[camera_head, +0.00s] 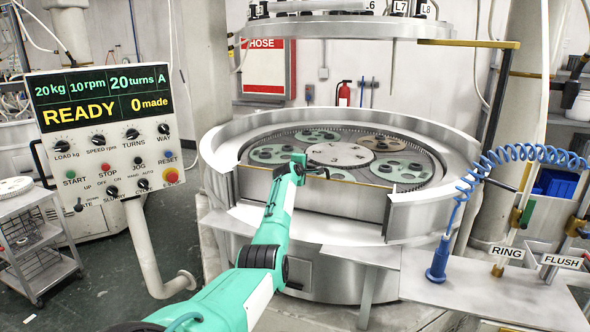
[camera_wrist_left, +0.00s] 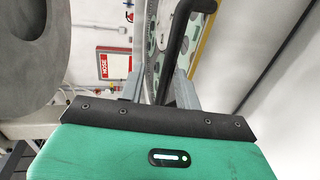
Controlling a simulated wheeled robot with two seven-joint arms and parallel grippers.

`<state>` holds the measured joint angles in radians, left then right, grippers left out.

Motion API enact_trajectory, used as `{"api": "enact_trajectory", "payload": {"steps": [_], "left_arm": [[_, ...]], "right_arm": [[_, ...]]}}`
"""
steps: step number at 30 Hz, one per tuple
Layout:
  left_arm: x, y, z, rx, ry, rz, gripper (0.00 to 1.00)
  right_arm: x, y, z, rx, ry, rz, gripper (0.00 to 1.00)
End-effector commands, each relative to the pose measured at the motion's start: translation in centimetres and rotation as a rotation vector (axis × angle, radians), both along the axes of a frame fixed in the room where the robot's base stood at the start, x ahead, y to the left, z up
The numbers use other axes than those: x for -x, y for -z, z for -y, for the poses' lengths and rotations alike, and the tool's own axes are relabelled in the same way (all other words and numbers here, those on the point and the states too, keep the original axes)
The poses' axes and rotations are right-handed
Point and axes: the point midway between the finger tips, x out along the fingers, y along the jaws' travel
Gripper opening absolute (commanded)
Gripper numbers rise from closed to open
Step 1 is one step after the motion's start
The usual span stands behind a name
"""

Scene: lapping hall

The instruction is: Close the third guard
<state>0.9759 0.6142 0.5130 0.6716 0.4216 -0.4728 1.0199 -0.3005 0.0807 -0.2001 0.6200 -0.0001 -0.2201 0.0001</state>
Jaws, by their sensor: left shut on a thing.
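The round lapping machine (camera_head: 218,168) has a raised steel rim with a lower, yellow-edged guard section (camera_head: 345,203) at its front. My left gripper (camera_head: 301,165) is at the top edge of this front section, its arm reaching in from below. In the left wrist view its two grey fingers (camera_wrist_left: 160,88) stand either side of a black bar handle (camera_wrist_left: 177,45), and they are shut on it. How the handle joins the guard is hidden by the gripper and arm. No number marks the guards, so I cannot tell which is third. My right gripper is out of view.
A control panel (camera_head: 108,160) reading READY stands at left, with a wire trolley (camera_head: 38,255) below it. The raised upper plate (camera_head: 330,27) hangs above the machine. A blue coiled hose (camera_head: 465,190) and a steel shelf (camera_head: 500,300) with RING and FLUSH labels stand at right.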

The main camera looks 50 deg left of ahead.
Motion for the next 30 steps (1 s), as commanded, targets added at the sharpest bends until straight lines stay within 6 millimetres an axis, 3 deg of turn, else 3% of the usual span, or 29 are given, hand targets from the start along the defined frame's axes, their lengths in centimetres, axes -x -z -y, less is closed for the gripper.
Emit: {"api": "enact_trajectory", "payload": {"steps": [1,30], "left_arm": [[0.4,-1.0,0.0,-0.011,-0.004,0.015,0.23],[8.6,-2.0,4.9,-0.002,-0.003,0.0,0.23]], "right_arm": [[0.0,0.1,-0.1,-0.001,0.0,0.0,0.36],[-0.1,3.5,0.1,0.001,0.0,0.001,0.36]]}}
